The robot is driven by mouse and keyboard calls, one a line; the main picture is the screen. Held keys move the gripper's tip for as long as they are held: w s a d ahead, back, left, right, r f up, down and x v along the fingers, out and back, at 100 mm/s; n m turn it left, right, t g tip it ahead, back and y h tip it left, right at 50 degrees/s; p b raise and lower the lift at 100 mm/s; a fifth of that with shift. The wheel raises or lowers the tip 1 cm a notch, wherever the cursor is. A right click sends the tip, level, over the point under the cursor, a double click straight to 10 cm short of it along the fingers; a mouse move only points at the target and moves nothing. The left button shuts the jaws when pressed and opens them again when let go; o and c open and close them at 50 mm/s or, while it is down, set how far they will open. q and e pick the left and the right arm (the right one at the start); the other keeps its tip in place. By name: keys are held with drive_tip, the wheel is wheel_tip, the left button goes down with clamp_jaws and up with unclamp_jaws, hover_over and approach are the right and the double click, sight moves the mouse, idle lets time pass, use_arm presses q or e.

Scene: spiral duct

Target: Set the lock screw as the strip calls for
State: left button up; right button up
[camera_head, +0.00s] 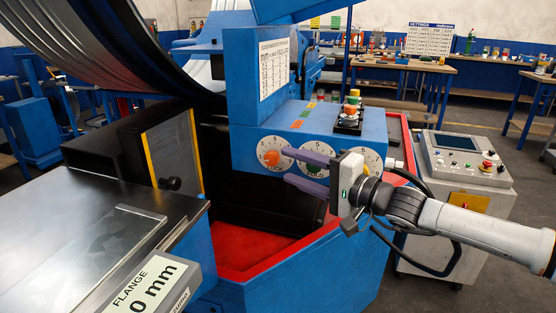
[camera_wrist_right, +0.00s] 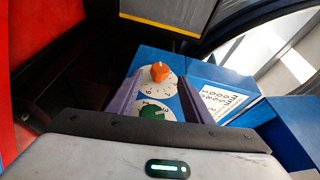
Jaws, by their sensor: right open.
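A blue control box (camera_head: 300,135) carries a row of white dials. The left dial has an orange knob (camera_head: 272,157), the middle one a green knob (camera_head: 313,167). The right dial (camera_head: 373,160) is partly hidden by my right gripper. My right gripper (camera_head: 287,167) is open, its purple fingers above and below the green knob in the head view. In the right wrist view the fingers flank the green knob (camera_wrist_right: 153,112), and the orange knob (camera_wrist_right: 160,72) lies beyond; contact cannot be told. A label (camera_head: 148,284) reads "FLANGE" and "0 mm", its left part cut off. I cannot identify the lock screw for certain.
A printed chart (camera_head: 274,68) is on the box's upper part. Stacked coloured buttons (camera_head: 351,108) stand on top. A red-rimmed tray (camera_head: 245,252) lies below. A clear sheet (camera_head: 85,255) lies on the dark table at left. A grey console (camera_head: 465,160) stands at right.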

sight(277, 162)
drive_tip(key=x, duration=0.5)
use_arm(q)
drive_tip(key=shift+a+r, duration=0.15)
drive_tip(key=shift+a, duration=0.05)
use_arm(e)
drive_tip(key=c, duration=1.1)
drive_tip(key=shift+o, duration=0.2)
drive_tip(key=shift+f, duration=0.1)
use_arm(q)
drive_tip(key=w+d+f+b, duration=0.1)
drive_tip(key=d+f+b, duration=0.1)
drive_tip(key=f+b, duration=0.5)
drive_tip(key=w+d+f+h+b, duration=0.1)
drive_tip(key=f+b, duration=0.6)
drive_tip(key=b, duration=1)
drive_tip(key=shift+w+d+f+h, duration=0.15)
drive_tip(key=shift+d+f+h, duration=0.2)
drive_tip(key=shift+d, duration=0.5)
use_arm(e)
drive_tip(key=shift+w+a+f+m+t+y, duration=0.1)
drive_tip(key=shift+f+m+t+y, duration=0.15)
drive_tip(key=shift+m+t+y, duration=0.95)
drive_tip(key=shift+a+f+m+t+y, duration=0.15)
drive_tip(key=shift+m+t+y, duration=0.6)
drive_tip(key=shift+t, duration=0.75)
